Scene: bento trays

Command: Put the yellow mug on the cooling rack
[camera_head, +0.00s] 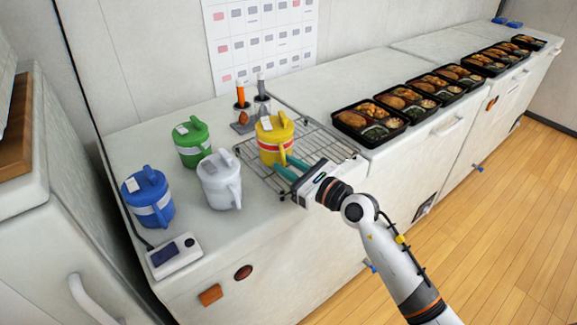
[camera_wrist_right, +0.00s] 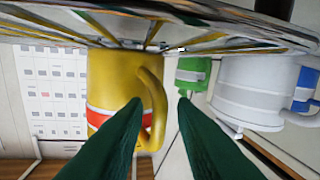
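The yellow mug (camera_head: 270,135), with a red-and-white band and a lid, appears to stand upright on the wire cooling rack (camera_head: 322,142). In the right wrist view, which is upside down, the yellow mug (camera_wrist_right: 112,80) is against the rack (camera_wrist_right: 230,42). My right gripper (camera_head: 283,166) is at the mug's near side, low by its handle. Its two fingers (camera_wrist_right: 157,103) are apart, with the handle showing in the gap between the tips; I see no clear contact. My left gripper is not in view.
A white mug (camera_head: 220,182), green mug (camera_head: 192,143) and blue mug (camera_head: 147,198) stand left of the rack. A holder (camera_head: 243,125) with tools is behind it. Several bento trays (camera_head: 368,122) line the counter to the right. A small device (camera_head: 173,256) lies front left.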

